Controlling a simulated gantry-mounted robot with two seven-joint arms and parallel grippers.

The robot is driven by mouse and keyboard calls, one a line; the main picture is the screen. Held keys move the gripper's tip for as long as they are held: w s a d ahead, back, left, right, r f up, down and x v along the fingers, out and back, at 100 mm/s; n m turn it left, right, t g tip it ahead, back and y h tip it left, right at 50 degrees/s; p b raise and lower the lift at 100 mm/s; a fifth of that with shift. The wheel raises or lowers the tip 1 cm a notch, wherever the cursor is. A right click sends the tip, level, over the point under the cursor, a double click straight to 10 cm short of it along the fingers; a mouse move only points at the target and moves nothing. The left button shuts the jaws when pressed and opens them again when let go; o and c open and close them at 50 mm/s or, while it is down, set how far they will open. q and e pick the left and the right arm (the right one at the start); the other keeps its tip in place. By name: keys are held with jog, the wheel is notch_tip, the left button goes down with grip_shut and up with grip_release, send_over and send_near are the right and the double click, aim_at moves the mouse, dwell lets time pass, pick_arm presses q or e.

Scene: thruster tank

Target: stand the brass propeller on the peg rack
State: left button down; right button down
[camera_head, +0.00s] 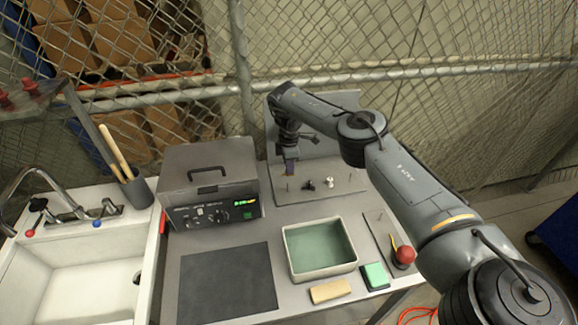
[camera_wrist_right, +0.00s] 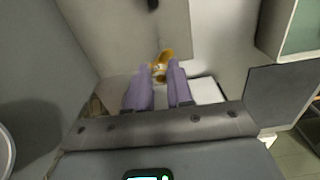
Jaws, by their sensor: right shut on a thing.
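The brass propeller (camera_wrist_right: 163,62) shows in the right wrist view between the tips of the purple fingers. My right gripper (camera_wrist_right: 162,72) is shut on it. In the head view the right gripper (camera_head: 290,167) points down over the left part of the peg rack (camera_head: 345,189); I cannot make out the propeller there. The rack is a grey plate with thin upright pegs. A black propeller (camera_head: 309,185) and a white one (camera_head: 329,183) are on it. A bare peg (camera_head: 289,187) stands just below the gripper. My left gripper is not in view.
A grey lidded machine (camera_head: 212,175) stands left of the rack. In front are a green-bottomed tray (camera_head: 318,250), a dark mat (camera_head: 228,284), a tan block (camera_head: 331,291) and a green sponge (camera_head: 375,275). A red-knobbed tool (camera_head: 404,255) lies at the right. A sink is at the left.

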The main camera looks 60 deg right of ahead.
jog(key=shift+f+b, duration=1.25)
jog(key=shift+b, duration=0.2)
jog(key=shift+f, duration=0.85)
jog(key=shift+p, duration=0.3)
jog(key=shift+f, duration=0.1)
jog(key=shift+p, duration=0.4)
dwell(0.5)
jog(key=shift+f, duration=0.25)
dwell(0.6)
